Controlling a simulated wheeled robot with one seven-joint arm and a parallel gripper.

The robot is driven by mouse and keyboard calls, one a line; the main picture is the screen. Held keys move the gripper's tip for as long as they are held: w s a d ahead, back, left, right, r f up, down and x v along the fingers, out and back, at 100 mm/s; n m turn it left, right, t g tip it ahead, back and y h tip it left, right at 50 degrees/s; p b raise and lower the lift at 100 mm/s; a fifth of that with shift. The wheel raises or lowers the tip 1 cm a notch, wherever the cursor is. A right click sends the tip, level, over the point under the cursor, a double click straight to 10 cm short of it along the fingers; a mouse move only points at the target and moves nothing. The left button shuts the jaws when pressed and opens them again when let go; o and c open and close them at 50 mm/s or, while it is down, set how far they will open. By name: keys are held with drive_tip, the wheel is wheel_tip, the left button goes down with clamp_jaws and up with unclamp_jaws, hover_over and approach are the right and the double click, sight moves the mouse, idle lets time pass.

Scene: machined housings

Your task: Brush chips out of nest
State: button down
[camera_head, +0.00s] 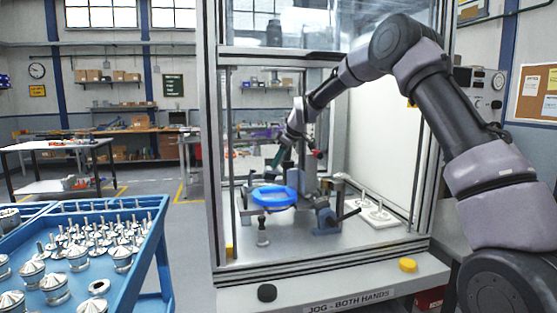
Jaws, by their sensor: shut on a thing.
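My gripper (285,145) reaches into the machine enclosure from the upper right. It is shut on a slim dark green thing, seemingly the brush (277,160), which points down and left. A bright blue round ring (274,196), seemingly the nest, lies below it on the fixture. The brush's lower end is close above the far side of the ring; I cannot tell if they touch. Any chips are too small to make out.
A blue-grey clamp (326,217) stands right of the ring, and a small dark post (262,232) in front. A white plate with pegs (374,214) lies at the right. Frame posts bound the opening. A blue cart (150,240) of metal parts stands at left.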

wheel_tip(320, 180, down, 6)
idle(0.6)
drive_tip(key=shift+f, duration=0.4)
idle(0.6)
drive_tip(key=shift+w, duration=0.1)
drive_tip(key=shift+w+d+r, duration=0.1)
drive_tip(key=shift+w+d, duration=0.1)
drive_tip(key=shift+d, duration=0.5)
drive_tip(key=shift+w+d, duration=0.15)
drive_tip(key=shift+d, duration=0.5)
drive_tip(key=shift+w+d+r, duration=0.1)
drive_tip(key=shift+w+d, duration=0.1)
drive_tip(key=shift+d, duration=0.5)
